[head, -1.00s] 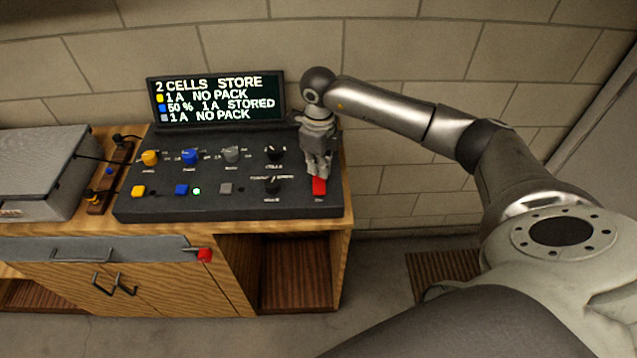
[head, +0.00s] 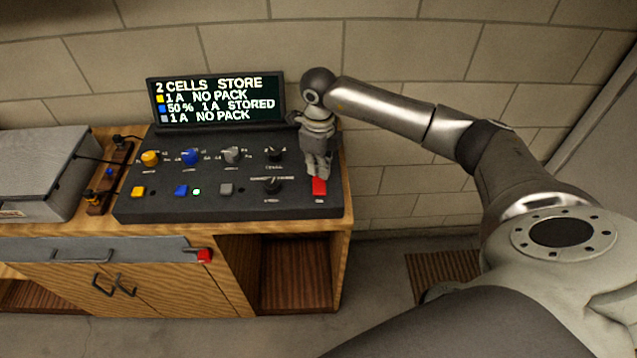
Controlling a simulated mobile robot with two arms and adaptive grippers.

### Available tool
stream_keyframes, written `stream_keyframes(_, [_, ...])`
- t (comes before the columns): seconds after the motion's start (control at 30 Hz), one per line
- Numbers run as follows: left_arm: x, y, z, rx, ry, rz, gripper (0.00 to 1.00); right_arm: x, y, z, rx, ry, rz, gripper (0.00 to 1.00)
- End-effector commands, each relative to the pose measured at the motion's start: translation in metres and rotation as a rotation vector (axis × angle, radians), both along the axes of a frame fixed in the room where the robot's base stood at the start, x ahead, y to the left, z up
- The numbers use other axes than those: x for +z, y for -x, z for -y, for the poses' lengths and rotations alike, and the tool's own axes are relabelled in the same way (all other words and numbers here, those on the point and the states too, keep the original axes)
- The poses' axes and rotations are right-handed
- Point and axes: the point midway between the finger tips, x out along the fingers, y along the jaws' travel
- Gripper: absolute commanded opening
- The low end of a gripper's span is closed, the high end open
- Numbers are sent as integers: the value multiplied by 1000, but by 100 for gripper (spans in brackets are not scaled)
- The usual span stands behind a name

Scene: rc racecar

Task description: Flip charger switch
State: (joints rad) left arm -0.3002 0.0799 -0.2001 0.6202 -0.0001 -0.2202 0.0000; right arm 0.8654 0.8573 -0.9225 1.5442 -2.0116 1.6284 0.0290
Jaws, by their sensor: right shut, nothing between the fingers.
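The charger (head: 214,209) is a black sloped panel on the wooden bench, with a screen (head: 215,101) behind it reading "2 CELLS STORE". A red switch (head: 319,188) sits at the panel's front right corner. My right gripper (head: 318,177) is shut and empty, pointing down at the switch's back edge. Whether its fingertips touch the switch I cannot tell. The panel also has yellow (head: 150,158), blue (head: 190,157) and grey (head: 231,155) knobs, matching square buttons, and black knobs (head: 272,185). A green light (head: 196,191) glows beside the blue button. My left gripper is not in view.
A grey box (head: 38,165) stands left of the charger, with a wooden strip of plugs (head: 112,175) between them. A red-tipped handle (head: 204,256) sticks out at the bench front. A block wall rises close behind.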

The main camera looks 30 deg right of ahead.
Motion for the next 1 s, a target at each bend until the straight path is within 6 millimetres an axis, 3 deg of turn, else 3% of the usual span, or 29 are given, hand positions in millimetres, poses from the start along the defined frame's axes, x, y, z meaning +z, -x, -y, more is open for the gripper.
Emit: stream_keyframes(1.0, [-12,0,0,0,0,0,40,-14,0,0,0,0,-1,0])
